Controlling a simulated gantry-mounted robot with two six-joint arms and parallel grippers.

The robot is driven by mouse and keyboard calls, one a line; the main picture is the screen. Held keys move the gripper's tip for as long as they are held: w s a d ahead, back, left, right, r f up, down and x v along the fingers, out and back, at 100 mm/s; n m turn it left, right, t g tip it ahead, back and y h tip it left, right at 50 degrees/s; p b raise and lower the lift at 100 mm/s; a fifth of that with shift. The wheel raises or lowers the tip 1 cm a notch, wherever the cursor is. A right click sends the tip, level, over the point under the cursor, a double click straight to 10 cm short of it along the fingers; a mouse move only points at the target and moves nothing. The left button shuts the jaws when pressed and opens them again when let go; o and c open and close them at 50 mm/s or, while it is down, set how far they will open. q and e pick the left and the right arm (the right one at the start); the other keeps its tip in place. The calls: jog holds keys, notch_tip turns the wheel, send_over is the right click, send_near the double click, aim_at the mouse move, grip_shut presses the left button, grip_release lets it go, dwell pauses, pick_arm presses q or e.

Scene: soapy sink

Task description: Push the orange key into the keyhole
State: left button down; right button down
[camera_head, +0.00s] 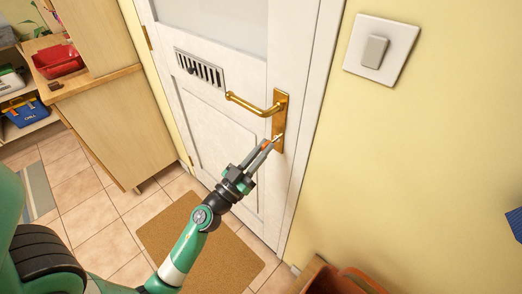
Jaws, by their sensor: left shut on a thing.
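My left gripper (266,146) is shut on the orange key (264,144), of which only a small bit shows between the fingertips. The fingertips are at the lower part of the brass door plate (280,112), below the door handle (252,104). The keyhole is hidden or too small to make out, so I cannot tell whether the key is inside it or just in front. The white door (215,115) appears closed. My right gripper is not in view.
A light switch (375,51) is on the yellow wall right of the door. A brown doormat (200,245) lies on the tiled floor below. A wooden cabinet (115,130) with a red basket (57,61) on it stands left. An orange-brown container (340,280) is at the bottom right.

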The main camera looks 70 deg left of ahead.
pick_arm(q)
jog(key=shift+w+a, duration=0.25)
jog(key=shift+w, duration=0.2)
jog(key=shift+w+a, duration=0.2)
jog(key=shift+w, duration=0.25)
jog(key=c, duration=0.8)
grip_release()
jog(key=b+v, duration=0.3)
jog(key=v, duration=0.8)
jog(key=shift+s+d+f, duration=0.1)
jog(key=shift+s, duration=0.15)
jog(key=shift+d, duration=0.1)
